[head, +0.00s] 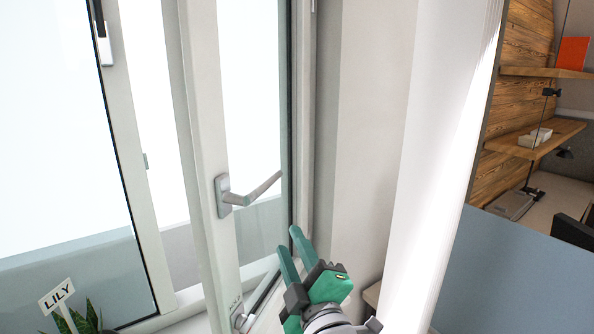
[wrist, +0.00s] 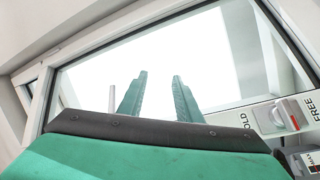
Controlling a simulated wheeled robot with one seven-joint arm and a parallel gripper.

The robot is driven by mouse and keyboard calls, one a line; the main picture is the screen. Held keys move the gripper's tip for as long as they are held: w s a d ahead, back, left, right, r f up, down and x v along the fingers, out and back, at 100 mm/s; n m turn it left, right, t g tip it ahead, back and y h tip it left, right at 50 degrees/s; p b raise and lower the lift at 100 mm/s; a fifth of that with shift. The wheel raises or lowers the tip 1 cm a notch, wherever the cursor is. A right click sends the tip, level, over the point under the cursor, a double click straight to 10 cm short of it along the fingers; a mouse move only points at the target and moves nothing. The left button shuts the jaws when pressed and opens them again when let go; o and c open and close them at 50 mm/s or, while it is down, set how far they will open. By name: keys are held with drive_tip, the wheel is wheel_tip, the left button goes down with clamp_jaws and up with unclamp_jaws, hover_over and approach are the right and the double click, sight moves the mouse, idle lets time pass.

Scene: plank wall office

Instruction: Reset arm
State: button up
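My gripper (head: 290,240) is in the lower middle of the head view, its green fingers pointing up and to the left. In the wrist view the two fingers (wrist: 159,76) stand apart with only bright glass behind the gap, so it is open and empty. The window sash (head: 205,150) stands swung open, with a grey lever handle (head: 260,190) on it. The handle is up and left of my fingertips, apart from them in the picture. In the wrist view a thin grey bar (wrist: 112,95) shows left of the fingers; I cannot tell if it is the handle.
A white curtain or wall edge (head: 440,130) rises right of my gripper. A plant with a LILY sign (head: 57,296) stands at lower left. A blue-grey panel (head: 520,270) and wooden shelves (head: 540,135) are at right. The wrist view shows a grey latch (wrist: 285,116) labelled HOLD and FREE.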

drive_tip(key=s+d+f+m+g+h, duration=0.1)
drive_tip(key=s+f+m+h, duration=0.35)
drive_tip(key=f, duration=1.15)
drive_tip(key=s+d+f+m+h, duration=0.1)
drive_tip(key=s+f+m, duration=0.6)
drive_tip(key=f, duration=0.8)
drive_tip(key=s+f+m+g, duration=0.1)
drive_tip(key=s+f, duration=0.4)
drive_tip(key=s, duration=0.8)
drive_tip(key=s+a+f+m+g, duration=0.1)
drive_tip(key=s+f+m, duration=0.2)
drive_tip(key=s, duration=1.1)
drive_tip(key=shift+s+f, duration=0.25)
drive_tip(key=shift+f, duration=0.6)
